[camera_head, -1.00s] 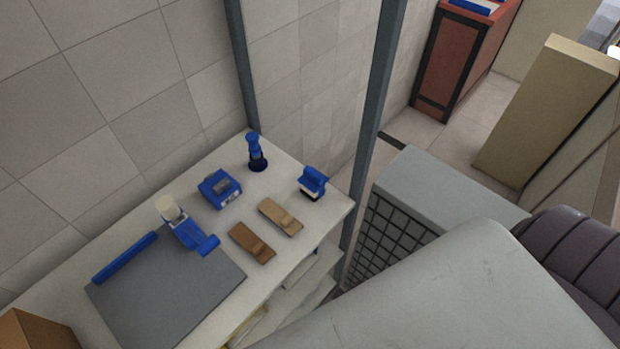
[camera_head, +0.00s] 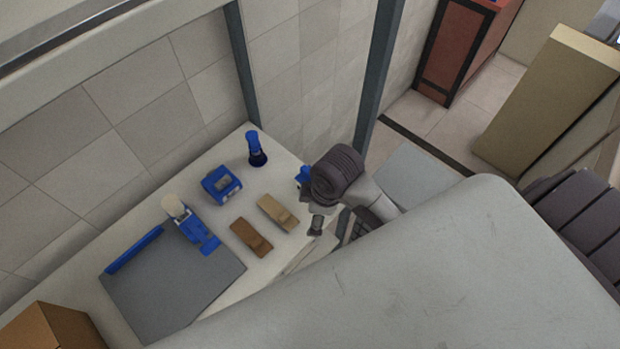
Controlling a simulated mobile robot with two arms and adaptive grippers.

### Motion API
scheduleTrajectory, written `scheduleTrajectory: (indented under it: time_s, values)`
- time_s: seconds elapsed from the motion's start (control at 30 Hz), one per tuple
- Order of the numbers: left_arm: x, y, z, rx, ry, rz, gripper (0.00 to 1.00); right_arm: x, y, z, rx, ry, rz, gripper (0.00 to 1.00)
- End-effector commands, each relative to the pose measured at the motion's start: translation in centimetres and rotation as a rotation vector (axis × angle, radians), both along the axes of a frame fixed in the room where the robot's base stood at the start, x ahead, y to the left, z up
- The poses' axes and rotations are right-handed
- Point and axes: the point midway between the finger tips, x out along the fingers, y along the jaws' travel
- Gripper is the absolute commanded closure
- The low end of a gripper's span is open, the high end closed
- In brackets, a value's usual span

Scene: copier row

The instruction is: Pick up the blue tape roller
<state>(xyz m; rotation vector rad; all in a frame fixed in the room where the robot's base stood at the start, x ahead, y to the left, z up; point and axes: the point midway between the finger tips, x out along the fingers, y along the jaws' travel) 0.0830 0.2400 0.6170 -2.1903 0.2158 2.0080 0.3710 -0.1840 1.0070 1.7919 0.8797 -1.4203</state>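A blue tool with a cream roll at one end (camera_head: 196,232) looks like the blue tape roller. It lies at the upper edge of the grey mat (camera_head: 165,290) on the pale worktop, with its blue handle towards the right. My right gripper (camera_head: 329,230) hangs over the right end of the worktop, well apart from that tool, pointing down. Its fingers look spread and nothing shows between them. The dark wrist partly hides a small blue item (camera_head: 303,176). My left gripper is not in view.
Near the tool are a blue box-shaped device (camera_head: 221,185), a blue upright item (camera_head: 256,149), a tan block (camera_head: 277,213) and a brown block (camera_head: 250,237). A blue bar (camera_head: 134,250) lies along the mat. A brown box (camera_head: 60,325) stands lower left. Posts and walls border the back.

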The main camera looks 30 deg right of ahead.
Motion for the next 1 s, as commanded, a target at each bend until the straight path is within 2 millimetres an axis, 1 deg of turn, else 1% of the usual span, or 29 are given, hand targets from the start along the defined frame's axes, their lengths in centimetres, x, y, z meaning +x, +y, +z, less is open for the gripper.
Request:
scheduleTrajectory:
  time_s: [0.03, 0.23, 0.4, 0.5, 0.6, 0.67, 0.73, 0.9, 1.0]
  values:
    - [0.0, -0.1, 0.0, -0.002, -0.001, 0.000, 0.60, 1.3, -0.2, 0.2, -0.018, 0.002, 0.068, 0.04]
    - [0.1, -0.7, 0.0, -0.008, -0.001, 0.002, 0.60, 6.1, -1.6, 1.3, -0.091, 0.039, 0.395, 0.04]
    - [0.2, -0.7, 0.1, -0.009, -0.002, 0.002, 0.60, 10.8, -4.0, 3.8, -0.149, 0.086, 0.693, 0.04]
    - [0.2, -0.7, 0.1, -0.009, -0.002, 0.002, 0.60, 12.5, -5.2, 5.2, -0.163, 0.110, 0.817, 0.04]
    - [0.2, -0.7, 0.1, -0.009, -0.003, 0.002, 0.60, 13.3, -5.8, 5.7, -0.167, 0.122, 0.882, 0.04]
    - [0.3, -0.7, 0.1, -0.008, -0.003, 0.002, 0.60, 13.4, -5.9, 5.3, -0.166, 0.126, 0.897, 0.04]
    - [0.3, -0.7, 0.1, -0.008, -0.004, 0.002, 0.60, 13.4, -6.0, 4.2, -0.165, 0.129, 0.903, 0.04]
    - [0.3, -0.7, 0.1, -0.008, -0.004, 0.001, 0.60, 13.3, -5.9, 0.8, -0.164, 0.129, 0.901, 0.04]
    - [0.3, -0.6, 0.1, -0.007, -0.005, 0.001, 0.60, 13.4, -5.9, -0.8, -0.166, 0.127, 0.900, 0.04]
